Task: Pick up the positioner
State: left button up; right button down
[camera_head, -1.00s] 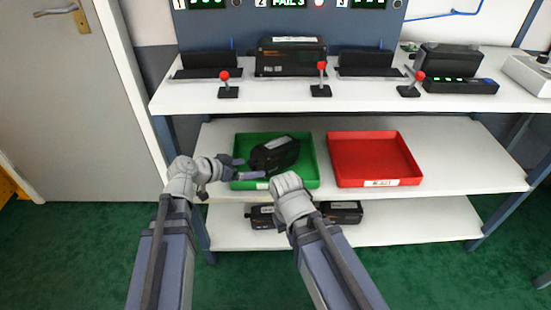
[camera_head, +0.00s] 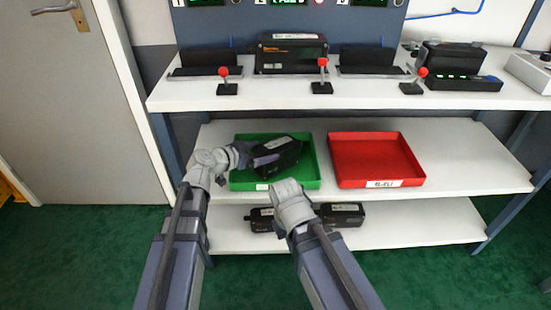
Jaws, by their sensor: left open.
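A black positioner (camera_head: 286,154) lies tilted in the green tray (camera_head: 240,183) on the middle shelf. My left gripper (camera_head: 261,153) is open at the left side of this positioner, with its fingers over or beside it; I cannot tell whether they touch it. Another black positioner (camera_head: 291,58) stands on the top bench at the middle test station. More black positioners (camera_head: 342,214) lie on the bottom shelf, partly hidden by my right arm. My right gripper (camera_head: 290,193) is in front of the shelf edge, and its fingers are hidden.
An empty red tray (camera_head: 375,136) sits right of the green tray. Red-knobbed levers (camera_head: 322,77) stand along the bench's front edge. A black device (camera_head: 460,70) sits at the bench's right. The middle shelf (camera_head: 470,165) is clear right of the red tray.

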aim_at(273, 149)
pick_arm(q)
jog(key=shift+b+x, duration=1.05)
jog(key=shift+x, duration=1.65)
jog(key=shift+s, duration=0.15)
jog(key=shift+c, duration=0.4)
grip_shut()
